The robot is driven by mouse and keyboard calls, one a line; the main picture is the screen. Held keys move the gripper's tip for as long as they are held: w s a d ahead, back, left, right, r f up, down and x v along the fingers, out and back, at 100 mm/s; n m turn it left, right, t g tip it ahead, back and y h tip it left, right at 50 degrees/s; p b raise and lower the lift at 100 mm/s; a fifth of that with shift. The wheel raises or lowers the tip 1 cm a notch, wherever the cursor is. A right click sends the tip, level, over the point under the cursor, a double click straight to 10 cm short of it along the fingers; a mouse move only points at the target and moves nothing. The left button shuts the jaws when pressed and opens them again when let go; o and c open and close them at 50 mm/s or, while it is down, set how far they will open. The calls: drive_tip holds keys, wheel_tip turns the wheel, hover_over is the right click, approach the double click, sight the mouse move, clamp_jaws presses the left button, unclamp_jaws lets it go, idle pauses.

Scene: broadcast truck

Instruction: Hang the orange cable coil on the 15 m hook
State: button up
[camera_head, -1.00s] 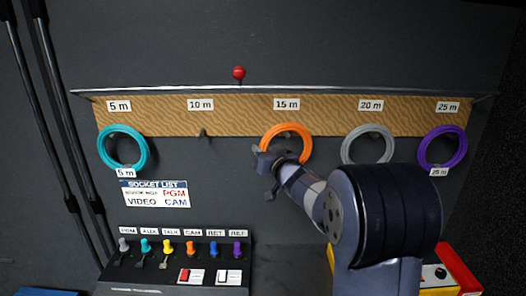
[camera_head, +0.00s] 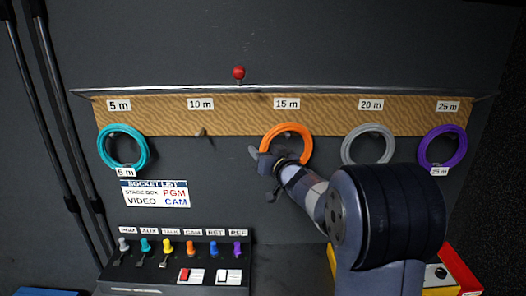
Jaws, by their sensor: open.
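The orange cable coil (camera_head: 304,132) hangs on the board below the 15 m label (camera_head: 287,103), with a hook (camera_head: 289,134) showing inside its ring. My gripper (camera_head: 262,163) is at the coil's lower left, with its jaws open. A finger shows left of the ring, apart from it in the picture. My wrist overlaps the coil's lower left edge and hides part of it. I cannot tell whether the gripper touches the coil.
A teal coil (camera_head: 104,148), a grey coil (camera_head: 347,148) and a purple coil (camera_head: 425,148) hang beside it. The 10 m hook (camera_head: 200,132) is bare. A ledge (camera_head: 160,90) with a red knob (camera_head: 239,72) runs above. A socket panel (camera_head: 170,278) stands below.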

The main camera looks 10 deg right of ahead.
drive_tip(key=b+v, duration=0.1)
drive_tip(key=v, duration=0.9)
drive_tip(key=shift+s, duration=0.15)
drive_tip(key=shift+r, duration=0.1)
drive_tip(key=p+x, duration=0.1)
drive_tip(key=x, duration=0.9)
drive_tip(key=shift+w, duration=0.3)
drive_tip(key=shift+w+a+r+p, duration=0.1)
drive_tip(key=shift+r+p, duration=0.25)
drive_tip(key=shift+p, duration=0.05)
drive_tip(key=shift+s+r, duration=0.3)
drive_tip(key=shift+f, duration=0.1)
